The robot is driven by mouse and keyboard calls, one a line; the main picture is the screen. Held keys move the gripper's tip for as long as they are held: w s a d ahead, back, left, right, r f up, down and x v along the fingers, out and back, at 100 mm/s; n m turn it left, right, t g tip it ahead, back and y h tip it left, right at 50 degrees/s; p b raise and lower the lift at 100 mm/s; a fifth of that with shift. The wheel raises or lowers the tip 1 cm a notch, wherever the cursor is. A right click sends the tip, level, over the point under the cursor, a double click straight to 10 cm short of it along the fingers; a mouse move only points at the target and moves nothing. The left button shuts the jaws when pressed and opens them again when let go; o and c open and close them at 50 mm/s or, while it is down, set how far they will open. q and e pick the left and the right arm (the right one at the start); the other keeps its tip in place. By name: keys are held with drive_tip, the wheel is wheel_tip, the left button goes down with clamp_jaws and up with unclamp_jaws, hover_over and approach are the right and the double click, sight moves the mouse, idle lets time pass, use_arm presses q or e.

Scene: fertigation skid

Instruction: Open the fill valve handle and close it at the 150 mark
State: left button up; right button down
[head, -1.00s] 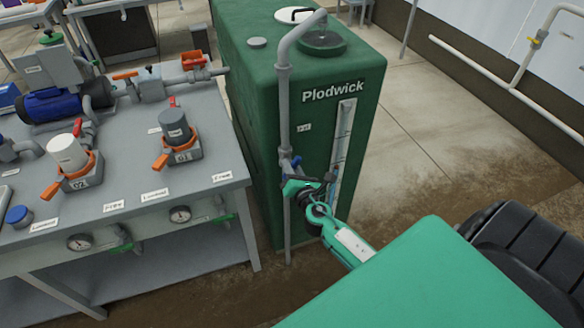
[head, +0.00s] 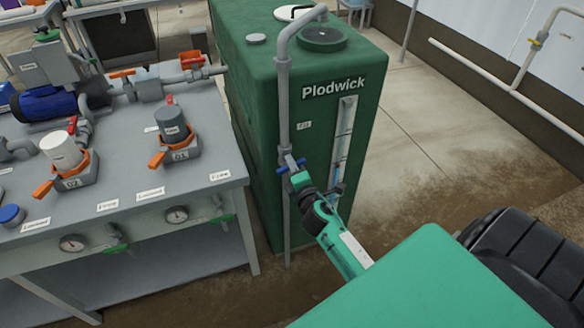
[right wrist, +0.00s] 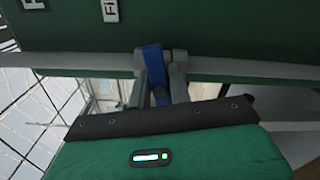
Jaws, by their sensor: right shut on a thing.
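The green tank (head: 262,130) marked Plodwick stands in the middle of the head view. A grey fill pipe (head: 284,110) runs up its front and bends over the dark round opening (head: 323,38) on top. The blue fill valve handle (head: 291,165) sits low on this pipe and lies crosswise to it. My right gripper (head: 300,180) is at the valve. In the right wrist view, its two grey fingers are shut on the blue handle (right wrist: 154,72). A white level gauge (head: 345,130) with blue in its tube is on the tank front; its marks are too small to read. My left gripper is out of view.
A grey bench (head: 120,180) with orange-handled valves, canisters and a blue pump (head: 52,103) stands left of the tank. A wall pipe (head: 490,80) runs at the right. The floor right of the tank is clear.

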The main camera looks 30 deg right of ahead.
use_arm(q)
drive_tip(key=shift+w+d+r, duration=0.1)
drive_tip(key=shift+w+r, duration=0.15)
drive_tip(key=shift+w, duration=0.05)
use_arm(e)
drive_tip(key=shift+f+m, duration=0.1)
drive_tip(key=shift+m, duration=1.1)
drive_tip(key=c, duration=1.4)
unclamp_jaws()
drive_tip(key=shift+o, duration=0.2)
drive_tip(key=shift+s, duration=0.25)
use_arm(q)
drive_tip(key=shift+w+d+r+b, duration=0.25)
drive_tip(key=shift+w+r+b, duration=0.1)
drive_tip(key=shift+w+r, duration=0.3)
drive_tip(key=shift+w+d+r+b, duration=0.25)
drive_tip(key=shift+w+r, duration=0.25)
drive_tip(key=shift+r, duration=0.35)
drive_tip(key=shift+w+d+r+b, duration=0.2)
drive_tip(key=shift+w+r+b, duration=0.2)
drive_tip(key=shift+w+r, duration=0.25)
use_arm(e)
drive_tip(key=v, duration=1.3)
drive_tip(key=shift+s+a, duration=0.15)
